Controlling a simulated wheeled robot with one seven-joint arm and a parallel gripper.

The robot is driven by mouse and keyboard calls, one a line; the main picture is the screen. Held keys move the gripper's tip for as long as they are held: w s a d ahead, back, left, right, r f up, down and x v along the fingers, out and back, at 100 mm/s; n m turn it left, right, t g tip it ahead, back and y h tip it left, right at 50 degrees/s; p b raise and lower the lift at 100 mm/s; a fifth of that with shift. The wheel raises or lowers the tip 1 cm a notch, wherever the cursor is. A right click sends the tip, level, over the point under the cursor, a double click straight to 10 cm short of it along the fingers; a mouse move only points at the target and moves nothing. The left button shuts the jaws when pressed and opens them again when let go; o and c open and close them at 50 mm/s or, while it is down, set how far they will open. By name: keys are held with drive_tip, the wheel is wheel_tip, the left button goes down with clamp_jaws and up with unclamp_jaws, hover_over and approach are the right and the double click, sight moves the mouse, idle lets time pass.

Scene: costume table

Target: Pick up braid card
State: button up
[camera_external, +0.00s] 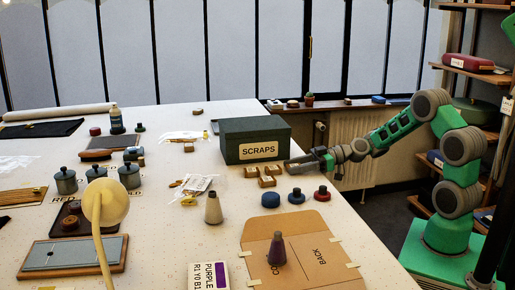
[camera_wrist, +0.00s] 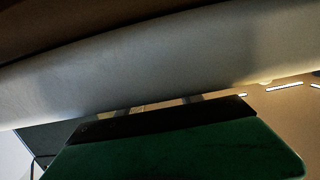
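The finger gap is too small to make out. In the wrist view, my green gripper body fills the bottom and a pale, curved surface crosses above it; no card is recognisable there.
The green SCRAPS box (camera_external: 255,141) stands just left of my gripper. Blue and red round pieces (camera_external: 296,196) sit in front of it. A brown folder (camera_external: 300,250) with a dark cone on it lies nearer. A radiator (camera_external: 352,140) stands beyond the table's right edge.

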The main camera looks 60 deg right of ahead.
clamp_jaws()
idle(0.4)
